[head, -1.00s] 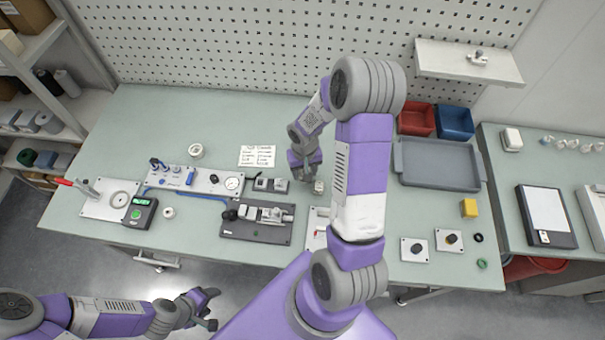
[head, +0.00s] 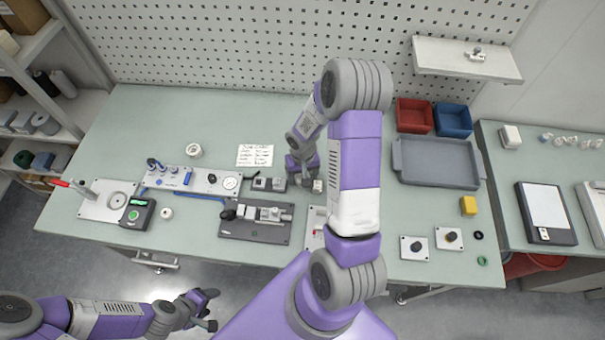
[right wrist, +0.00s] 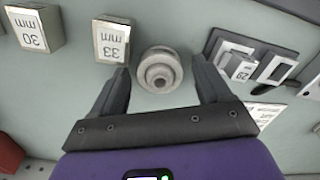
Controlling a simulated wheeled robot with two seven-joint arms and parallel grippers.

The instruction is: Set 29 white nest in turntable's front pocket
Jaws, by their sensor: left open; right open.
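A pale round stepped piece (right wrist: 160,70) stands on the bench between and just beyond the fingertips of my right gripper (right wrist: 161,78); it looks like a nest. My right gripper is open, with a finger on each side and no visible grip. In the head view this piece (head: 318,186) shows beside my right gripper (head: 303,175). A white tag reading 29 (right wrist: 241,68) sits on a dark holder to its right in the wrist view. My left gripper (head: 207,308) is open and empty, in front of the bench. I cannot make out the turntable for certain; my right arm hides part of the bench.
Blocks marked 33 mm (right wrist: 112,40) and 30 mm (right wrist: 35,27) stand left of the piece in the wrist view. A dark fixture plate (head: 230,231) lies nearer the bench front. A grey tray (head: 437,178), red bin (head: 414,117) and blue bin (head: 453,119) are at right.

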